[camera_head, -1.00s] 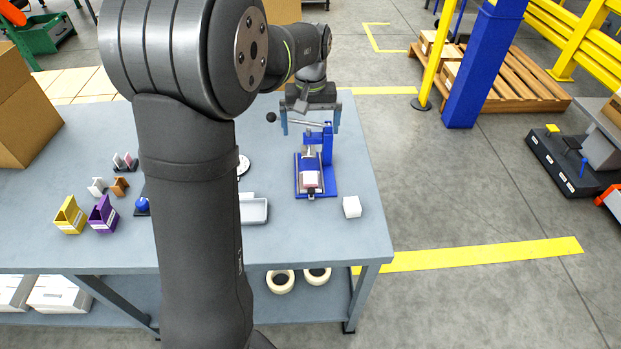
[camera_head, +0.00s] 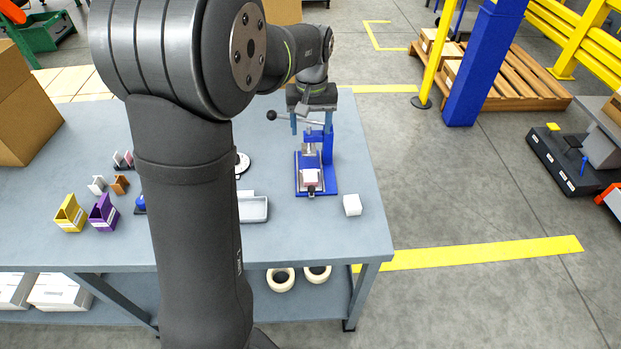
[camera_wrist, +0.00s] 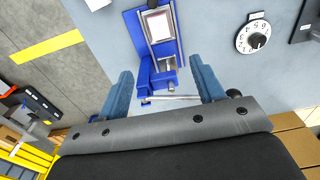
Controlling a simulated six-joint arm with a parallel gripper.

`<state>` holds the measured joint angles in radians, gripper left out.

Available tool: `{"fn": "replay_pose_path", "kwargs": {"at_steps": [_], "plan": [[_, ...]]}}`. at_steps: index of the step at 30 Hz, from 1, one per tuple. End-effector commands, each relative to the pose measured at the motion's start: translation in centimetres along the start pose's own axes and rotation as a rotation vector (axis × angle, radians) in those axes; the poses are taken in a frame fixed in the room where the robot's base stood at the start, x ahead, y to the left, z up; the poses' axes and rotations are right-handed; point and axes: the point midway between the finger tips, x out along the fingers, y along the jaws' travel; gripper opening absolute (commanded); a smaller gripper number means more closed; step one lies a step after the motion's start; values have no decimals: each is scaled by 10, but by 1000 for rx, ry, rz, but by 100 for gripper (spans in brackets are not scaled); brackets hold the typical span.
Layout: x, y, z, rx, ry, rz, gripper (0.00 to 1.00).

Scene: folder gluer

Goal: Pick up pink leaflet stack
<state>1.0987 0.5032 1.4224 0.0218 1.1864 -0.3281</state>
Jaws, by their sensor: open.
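A small stack with a white top and a pinkish side, likely the pink leaflet stack (camera_head: 310,177), lies on the bed of a blue press-like fixture (camera_head: 328,150) near the table's right end. The stack also shows in the wrist view (camera_wrist: 156,27), near the top, framed by the blue fixture (camera_wrist: 135,22). My gripper (camera_head: 312,126) is above the rear of the fixture. The fixture's lever and clamp parts lie close to the fingers.
A lever with a dark ball knob (camera_head: 272,115) sticks out left of the fixture. A white cube (camera_head: 352,205) and a grey tray (camera_head: 266,210) stand nearby. A white dial (camera_wrist: 253,37) lies beside the fixture. Yellow (camera_head: 70,214) and purple (camera_head: 103,214) holders stand at the left.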

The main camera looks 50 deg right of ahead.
Motion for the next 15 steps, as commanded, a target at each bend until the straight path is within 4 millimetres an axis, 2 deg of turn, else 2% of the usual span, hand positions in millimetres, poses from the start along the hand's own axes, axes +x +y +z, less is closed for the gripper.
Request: {"fn": "replay_pose_path", "kwargs": {"at_steps": [9,15], "plan": [[9,0,53,-3,272,-11,62],[13,1,68,5,354,10,62]]}}
